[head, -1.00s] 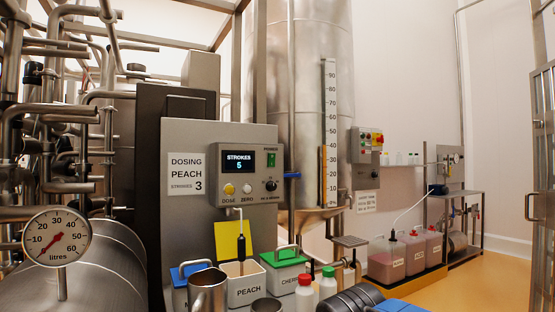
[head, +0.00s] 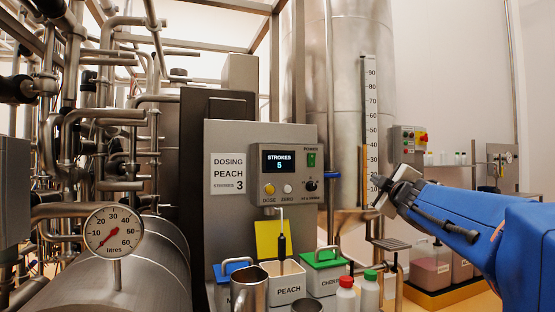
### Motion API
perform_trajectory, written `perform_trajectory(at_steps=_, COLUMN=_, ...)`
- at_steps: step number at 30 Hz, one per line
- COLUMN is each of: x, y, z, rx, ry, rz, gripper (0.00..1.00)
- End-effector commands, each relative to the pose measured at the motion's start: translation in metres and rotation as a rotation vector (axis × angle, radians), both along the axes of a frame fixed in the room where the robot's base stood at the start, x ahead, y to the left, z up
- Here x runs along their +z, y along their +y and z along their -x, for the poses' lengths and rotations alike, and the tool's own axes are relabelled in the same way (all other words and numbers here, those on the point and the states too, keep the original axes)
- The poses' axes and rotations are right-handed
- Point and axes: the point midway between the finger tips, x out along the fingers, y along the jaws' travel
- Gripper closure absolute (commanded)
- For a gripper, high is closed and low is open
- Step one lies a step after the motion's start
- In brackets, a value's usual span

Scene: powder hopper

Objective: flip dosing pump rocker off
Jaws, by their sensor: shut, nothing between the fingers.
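The dosing pump panel (head: 285,176) is a grey box on a grey cabinet. Its dark display reads STROKES 5. The green POWER rocker (head: 311,160) is at the panel's upper right; its tilt is too small to tell. Below it is a black knob (head: 311,185). A yellow DOSE button (head: 269,189) and a white ZERO button (head: 287,189) sit lower left. My gripper (head: 378,190) is at the end of my blue-sleeved arm, right of the panel and apart from it. Its fingers look shut, with nothing held.
A sign (head: 227,173) left of the panel reads DOSING PEACH STROKES 3. Below stand a PEACH tub (head: 287,290), a green-lidded tub (head: 324,260), a metal jug (head: 249,287) and capped bottles (head: 345,296). A blue handle (head: 333,175) projects right of the cabinet.

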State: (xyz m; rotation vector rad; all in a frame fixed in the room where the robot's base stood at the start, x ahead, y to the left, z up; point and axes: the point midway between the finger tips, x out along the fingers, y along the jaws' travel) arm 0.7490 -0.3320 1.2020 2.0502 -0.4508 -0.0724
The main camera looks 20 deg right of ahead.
Motion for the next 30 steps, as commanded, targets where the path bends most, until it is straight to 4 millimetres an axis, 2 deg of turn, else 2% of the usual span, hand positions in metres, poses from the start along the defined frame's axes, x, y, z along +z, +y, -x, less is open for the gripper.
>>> perform_trajectory(at_steps=3, x=0.026, y=-0.015, z=-0.008, rx=0.045, ry=-0.004, rz=0.129, gripper=1.00)
perform_trajectory(at_steps=9, x=0.050, y=-0.028, z=-0.014, rx=0.136, ry=0.019, rz=0.311, gripper=1.00)
perform_trajectory(at_steps=19, x=0.057, y=-0.040, z=-0.014, rx=0.223, ry=0.067, rz=0.450, gripper=1.00)
perform_trajectory(at_steps=30, x=0.054, y=-0.047, z=-0.011, rx=0.281, ry=0.108, rz=0.522, gripper=1.00)
